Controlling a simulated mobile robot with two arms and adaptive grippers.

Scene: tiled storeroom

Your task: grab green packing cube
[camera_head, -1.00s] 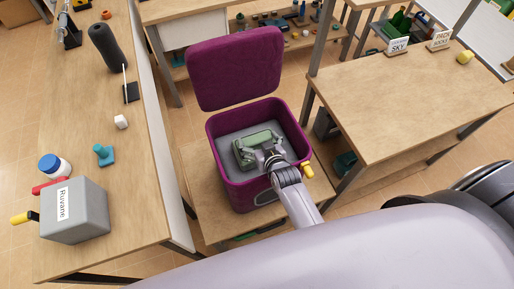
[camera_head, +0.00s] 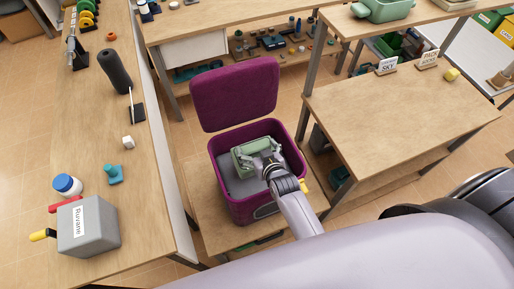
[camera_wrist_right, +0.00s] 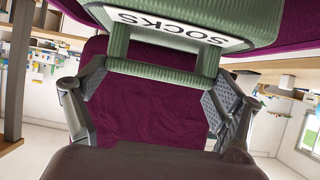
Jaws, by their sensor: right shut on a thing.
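The green packing cube (camera_head: 243,156) is at the purple lidded bin (camera_head: 230,205), within its opening and above the grey floor inside. In the right wrist view the cube (camera_wrist_right: 165,32) carries a white label reading SOCKS and has a green handle loop (camera_wrist_right: 160,71). My right gripper (camera_head: 262,157) reaches in from the lower right and is shut on the cube. In the right wrist view the fingers of my right gripper (camera_wrist_right: 155,85) stand on either side of the handle. My left gripper does not show.
The bin's purple lid (camera_head: 236,94) stands open at the back. A wooden table (camera_head: 400,125) lies close on the right, a long bench (camera_head: 150,200) on the left with a grey box (camera_head: 95,230). A pale green container (camera_head: 385,10) sits at the upper right.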

